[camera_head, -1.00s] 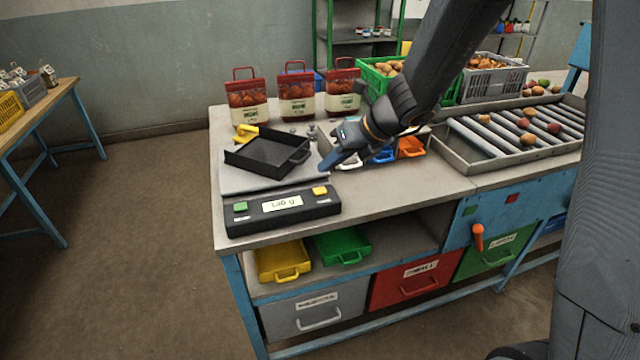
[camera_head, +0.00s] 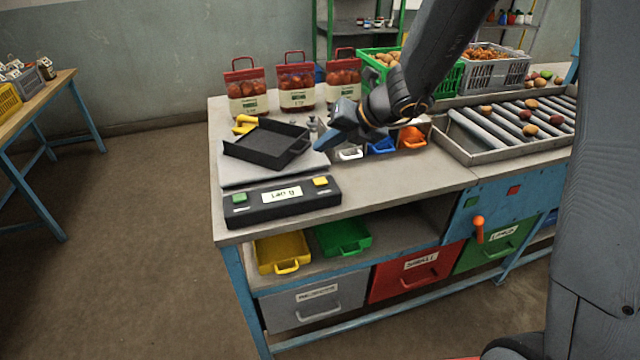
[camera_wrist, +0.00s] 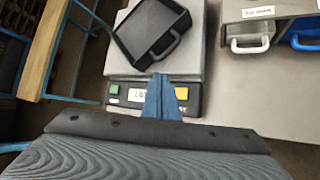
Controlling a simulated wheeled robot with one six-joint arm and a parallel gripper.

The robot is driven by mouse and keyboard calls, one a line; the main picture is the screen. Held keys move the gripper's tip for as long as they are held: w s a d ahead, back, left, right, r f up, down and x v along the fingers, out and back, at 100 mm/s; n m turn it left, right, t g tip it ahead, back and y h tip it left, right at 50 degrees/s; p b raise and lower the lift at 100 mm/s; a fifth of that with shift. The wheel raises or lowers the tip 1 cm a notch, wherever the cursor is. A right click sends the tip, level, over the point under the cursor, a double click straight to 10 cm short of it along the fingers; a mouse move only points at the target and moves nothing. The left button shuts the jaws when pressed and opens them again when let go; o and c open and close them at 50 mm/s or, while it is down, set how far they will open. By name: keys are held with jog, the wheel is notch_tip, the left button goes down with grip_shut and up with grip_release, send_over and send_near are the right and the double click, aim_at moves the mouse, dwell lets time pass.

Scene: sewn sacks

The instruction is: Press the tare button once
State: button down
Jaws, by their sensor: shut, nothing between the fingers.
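The scale (camera_head: 282,204) stands at the left end of the workbench, with a dark front panel. The panel has a green button (camera_head: 239,198) at left, a lit display (camera_head: 282,194) in the middle and a yellow button (camera_head: 320,181) at right. I cannot read which button is tare. A black tray (camera_head: 265,147) rests on the scale's plate (camera_head: 232,175). My gripper (camera_head: 321,143) is shut and empty, above and behind the yellow button. In the wrist view, my blue fingertips (camera_wrist: 160,80) overlap the panel between the display and the yellow button (camera_wrist: 182,93).
Three bags of red produce (camera_head: 297,86) stand at the back. Small blue (camera_head: 381,147) and orange (camera_head: 412,138) bins lie right of my gripper. A roller tray (camera_head: 500,128) is farther right. Bench top right of the scale's panel is clear.

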aim_at(324, 182)
jog(key=shift+f+b, duration=3.25)
jog(key=shift+f, duration=0.3)
jog(key=shift+f, duration=0.1)
jog(key=shift+f+b, duration=0.3)
jog(key=shift+f, duration=0.05)
jog(key=shift+f+b, duration=0.35)
jog(key=shift+f, duration=0.1)
jog(key=shift+r, duration=0.1)
jog(key=shift+r+p, duration=0.8)
jog(key=shift+p, duration=0.2)
notch_tip(324, 182, up, 5)
jog(key=p, duration=0.5)
